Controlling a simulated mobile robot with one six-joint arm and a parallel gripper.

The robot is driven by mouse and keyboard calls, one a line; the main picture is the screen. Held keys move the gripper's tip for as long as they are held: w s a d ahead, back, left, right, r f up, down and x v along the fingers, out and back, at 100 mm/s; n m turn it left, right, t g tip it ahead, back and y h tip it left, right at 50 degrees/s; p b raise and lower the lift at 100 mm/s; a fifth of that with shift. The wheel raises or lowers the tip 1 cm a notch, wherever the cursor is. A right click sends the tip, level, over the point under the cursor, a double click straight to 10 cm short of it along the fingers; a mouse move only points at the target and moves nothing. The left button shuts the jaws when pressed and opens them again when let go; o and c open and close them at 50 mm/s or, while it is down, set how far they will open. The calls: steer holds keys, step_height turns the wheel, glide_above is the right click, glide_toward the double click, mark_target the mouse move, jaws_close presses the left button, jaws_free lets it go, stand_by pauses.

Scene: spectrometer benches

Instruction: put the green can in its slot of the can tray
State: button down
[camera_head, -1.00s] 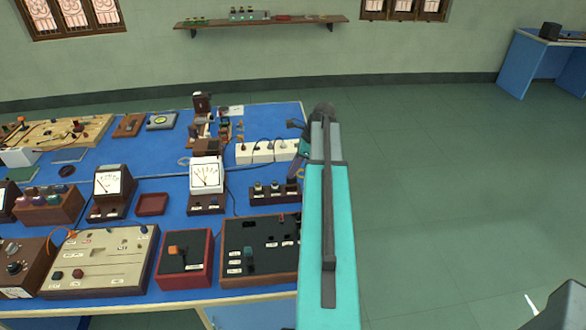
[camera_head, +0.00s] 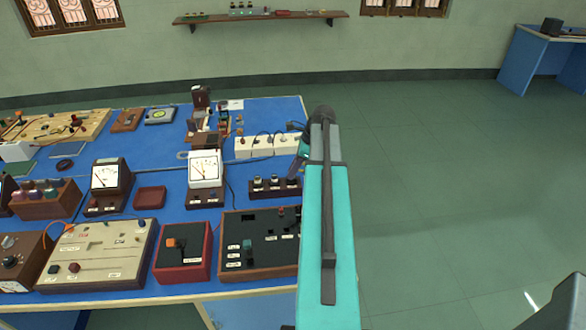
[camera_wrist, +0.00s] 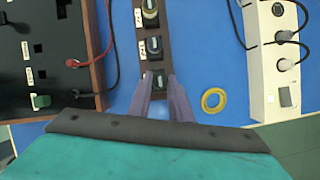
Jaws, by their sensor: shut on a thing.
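The can tray (camera_wrist: 141,68) is a long, narrow dark brown block with white labels in the wrist view. Two dark cans with pale tops, a far can (camera_wrist: 150,14) and a middle can (camera_wrist: 154,47), stand in it. The green can (camera_wrist: 158,82) is dark with a pale green top, at the tray's near end, between the purple fingers of my gripper (camera_wrist: 160,86). My gripper is shut on it. I cannot tell whether its base is seated in the slot. In the head view the tray (camera_head: 262,195) is at the bench's right edge, and my arm hides most of the gripper.
A black panel box (camera_wrist: 50,60) with a red cable is left. In the head view, meters (camera_head: 205,168) stand left of the tray, and open floor (camera_head: 440,190) lies right.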

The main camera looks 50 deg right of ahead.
steer(key=shift+f, duration=0.4)
steer(key=c, duration=1.5)
jaws_free()
steer(key=shift+c, duration=0.2)
steer(key=shift+r, duration=0.15)
steer(key=b+v, duration=0.3)
steer(key=v, duration=1)
steer(key=shift+s+r, duration=0.15)
steer(key=shift+r, duration=0.1)
steer(key=shift+f, duration=0.1)
